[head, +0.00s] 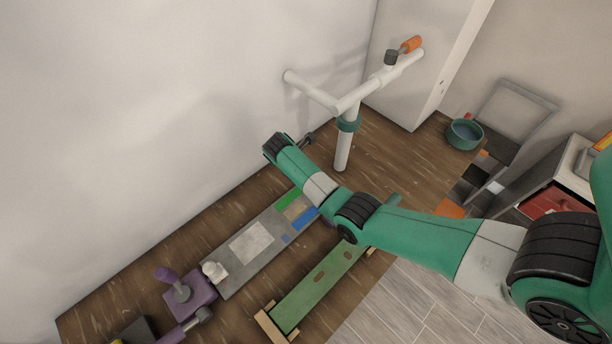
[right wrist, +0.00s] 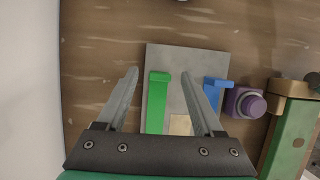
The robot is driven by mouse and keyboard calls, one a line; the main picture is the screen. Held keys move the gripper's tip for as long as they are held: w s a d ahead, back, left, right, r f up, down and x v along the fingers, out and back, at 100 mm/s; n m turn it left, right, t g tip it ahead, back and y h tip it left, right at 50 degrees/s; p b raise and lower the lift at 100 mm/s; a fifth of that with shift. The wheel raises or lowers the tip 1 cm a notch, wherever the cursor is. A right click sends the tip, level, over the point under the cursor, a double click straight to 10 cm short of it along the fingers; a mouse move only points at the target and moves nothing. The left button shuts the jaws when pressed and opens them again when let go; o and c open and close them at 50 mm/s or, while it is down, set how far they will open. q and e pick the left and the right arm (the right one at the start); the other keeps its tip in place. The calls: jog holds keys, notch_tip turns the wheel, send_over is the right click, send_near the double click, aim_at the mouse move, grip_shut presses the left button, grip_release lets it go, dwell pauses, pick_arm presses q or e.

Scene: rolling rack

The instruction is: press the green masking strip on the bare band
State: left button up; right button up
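The green masking strip (head: 288,199) lies along the far edge of a grey panel (head: 240,272) on the bench. In the right wrist view the green strip (right wrist: 157,103) runs lengthwise, with a wider end at the top. A tan patch (head: 297,209), perhaps the bare band, lies beside it; the patch also shows in the right wrist view (right wrist: 180,125). A blue strip (head: 305,218) lies on the patch's other side. My right gripper (right wrist: 160,75) is open and empty over the panel, with the green strip visible between its fingers. My left gripper is out of view.
A green board on wooden supports (head: 320,287) stands beside the panel. A purple clamp-like tool (head: 178,288) stands at the panel's near end, and another purple piece (right wrist: 245,102) is close to the blue strip. A white post stand (head: 343,150) rises behind.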

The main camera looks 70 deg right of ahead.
aim_at(296, 193)
jog(key=shift+r, duration=0.1)
jog(key=p+v, duration=0.4)
jog(key=v, duration=0.7)
jog(key=shift+a+r, duration=0.2)
jog(key=shift+w, duration=0.1)
